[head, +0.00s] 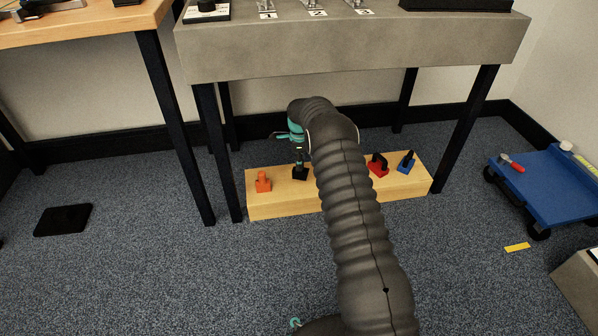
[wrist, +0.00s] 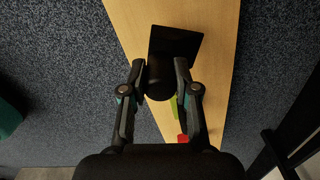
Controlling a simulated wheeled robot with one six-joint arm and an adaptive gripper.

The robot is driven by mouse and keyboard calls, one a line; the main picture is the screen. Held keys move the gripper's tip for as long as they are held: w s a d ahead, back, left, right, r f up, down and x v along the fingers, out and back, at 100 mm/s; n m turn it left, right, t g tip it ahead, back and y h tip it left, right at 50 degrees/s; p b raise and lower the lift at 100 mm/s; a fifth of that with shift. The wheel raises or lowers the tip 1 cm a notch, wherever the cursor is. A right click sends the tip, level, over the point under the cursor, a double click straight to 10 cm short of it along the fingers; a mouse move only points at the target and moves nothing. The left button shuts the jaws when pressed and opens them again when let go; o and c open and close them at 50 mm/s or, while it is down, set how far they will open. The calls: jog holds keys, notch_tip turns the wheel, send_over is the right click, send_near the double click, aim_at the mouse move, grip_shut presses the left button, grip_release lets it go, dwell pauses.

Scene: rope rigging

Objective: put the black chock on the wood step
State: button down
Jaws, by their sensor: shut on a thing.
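The black chock (head: 300,173) has a flat square base and an upright handle. In the head view it is over the left part of the long wood step (head: 285,206), which lies on the carpet under the grey table. My gripper (head: 299,150) is shut on the chock's handle from above. In the wrist view the chock's base (wrist: 176,42) shows beyond the fingertips (wrist: 161,72), over the pale wood (wrist: 218,45). I cannot tell whether the base touches the step.
An orange chock (head: 263,182) stands on the step left of the black one. Red (head: 377,167) and blue (head: 406,162) chocks stand right. A green piece (wrist: 173,108) shows in the wrist view. Table legs (head: 217,150) flank the step. A blue cart (head: 548,185) stands right.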

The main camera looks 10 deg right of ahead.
jog(key=shift+a+f, duration=0.25)
jog(key=shift+f, duration=1.8)
jog(key=shift+f+b, duration=0.1)
jog(key=shift+b, duration=0.25)
jog(key=shift+f, duration=0.15)
jog(key=c, duration=0.9)
grip_release()
jog(key=shift+o, duration=0.2)
jog(key=shift+r+p, duration=0.55)
jog(key=shift+r, duration=3.4)
